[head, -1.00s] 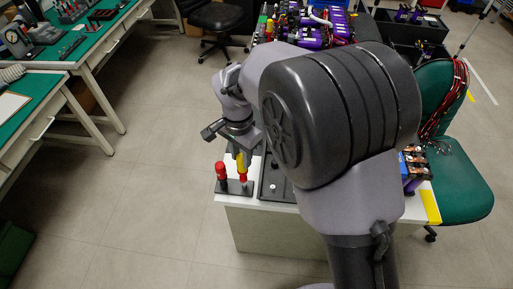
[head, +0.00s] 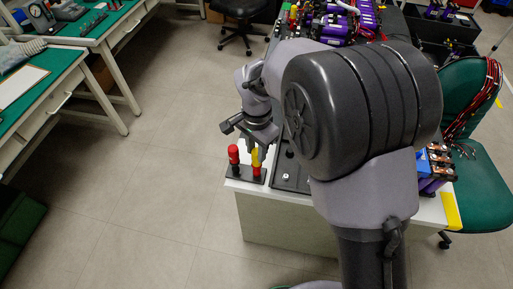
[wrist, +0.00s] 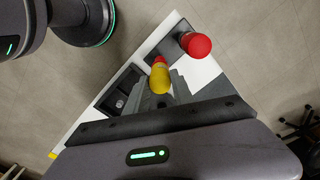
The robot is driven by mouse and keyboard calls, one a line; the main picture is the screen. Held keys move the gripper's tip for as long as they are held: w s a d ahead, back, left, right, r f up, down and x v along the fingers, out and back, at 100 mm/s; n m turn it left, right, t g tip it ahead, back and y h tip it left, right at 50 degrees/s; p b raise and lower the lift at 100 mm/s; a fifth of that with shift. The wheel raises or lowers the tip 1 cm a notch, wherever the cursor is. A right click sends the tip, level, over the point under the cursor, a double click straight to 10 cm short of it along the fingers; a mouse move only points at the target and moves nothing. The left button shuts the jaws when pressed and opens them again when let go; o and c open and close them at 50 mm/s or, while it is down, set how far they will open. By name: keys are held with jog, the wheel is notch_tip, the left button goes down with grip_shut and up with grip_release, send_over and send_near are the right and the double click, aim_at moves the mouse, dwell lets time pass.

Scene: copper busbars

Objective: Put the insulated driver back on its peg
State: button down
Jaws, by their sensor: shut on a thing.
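My gripper (head: 257,149) points down over the near left corner of the white table. It is shut on a driver with a yellow and red handle (head: 256,159). This driver also shows in the wrist view (wrist: 160,80), between the grey fingers (wrist: 177,90). The driver's lower end is at the black peg stand (head: 245,176), on its right part. I cannot tell whether it is seated on a peg or just above it. A red-handled tool (head: 233,155) stands upright on the left part of the stand, and it shows in the wrist view (wrist: 196,44).
A black tray (head: 283,183) lies right of the stand. A green chair (head: 478,175) stands at the right. The floor left of the table is clear.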

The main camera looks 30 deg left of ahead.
jog(key=shift+f, duration=0.25)
dwell(0.4)
jog(key=c, duration=1)
grip_release()
notch_tip(320, 180, up, 6)
jog(key=p, duration=0.4)
jog(key=shift+r+p, duration=0.15)
jog(key=shift+p, duration=0.25)
